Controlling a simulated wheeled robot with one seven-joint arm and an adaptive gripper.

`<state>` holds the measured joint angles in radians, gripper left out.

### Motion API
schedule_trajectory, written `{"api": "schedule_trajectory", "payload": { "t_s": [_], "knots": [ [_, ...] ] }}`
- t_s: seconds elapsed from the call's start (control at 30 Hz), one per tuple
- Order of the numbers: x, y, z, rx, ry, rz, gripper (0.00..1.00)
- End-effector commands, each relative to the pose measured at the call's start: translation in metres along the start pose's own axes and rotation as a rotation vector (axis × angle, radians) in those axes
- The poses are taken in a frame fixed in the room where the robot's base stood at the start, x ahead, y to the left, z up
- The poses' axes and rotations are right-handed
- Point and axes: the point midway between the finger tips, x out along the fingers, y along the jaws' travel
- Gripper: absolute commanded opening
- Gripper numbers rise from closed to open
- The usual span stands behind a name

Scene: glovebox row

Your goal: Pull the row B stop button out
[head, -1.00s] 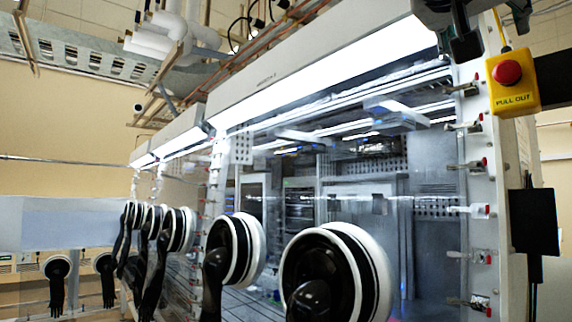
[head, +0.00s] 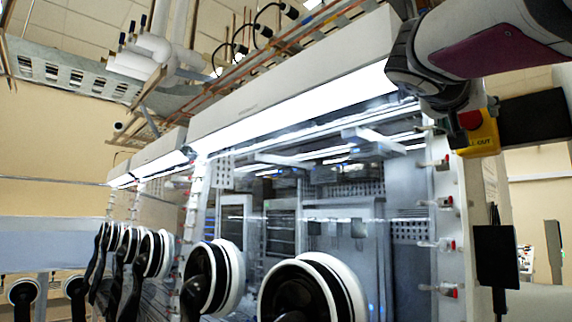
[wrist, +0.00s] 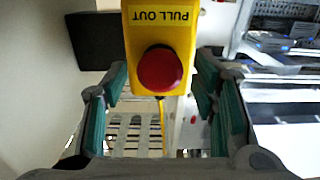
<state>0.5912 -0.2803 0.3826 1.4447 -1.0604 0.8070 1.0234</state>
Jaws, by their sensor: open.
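The stop button (wrist: 160,69) is a red mushroom head on a yellow box (wrist: 158,38) marked "PULL OUT". In the wrist view the box shows upside down at the top centre, and the red head lies between my two fingers. My gripper (wrist: 160,95) is open, with a teal-padded finger on either side of the button and neither seen touching it. In the head view my gripper (head: 452,118) is in front of the yellow box (head: 483,135) and partly hides it and the red head (head: 470,119).
The glovebox row, with its long lit hood (head: 300,105) and black glove ports (head: 305,290), fills the middle and left. Red-tipped latches (head: 446,201) line the frame's right edge. A black panel (head: 496,256) hangs below the box.

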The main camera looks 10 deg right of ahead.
Motion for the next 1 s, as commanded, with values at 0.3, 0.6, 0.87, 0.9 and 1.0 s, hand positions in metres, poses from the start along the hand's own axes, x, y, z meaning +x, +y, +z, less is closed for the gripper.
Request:
{"api": "schedule_trajectory", "payload": {
  "t_s": [0.3,0.6,0.87,0.9,1.0],
  "knots": [
    [0.0,0.0,0.0,0.0,0.0,0.0,0.19],
    [-0.002,-0.001,0.0,0.002,0.001,-0.001,0.0],
    [-0.017,-0.001,0.001,0.002,0.002,-0.001,0.0],
    [-0.018,-0.001,0.001,0.002,0.001,-0.001,0.0],
    [-0.019,0.0,0.001,0.001,-0.001,0.0,0.0]
  ]
}}
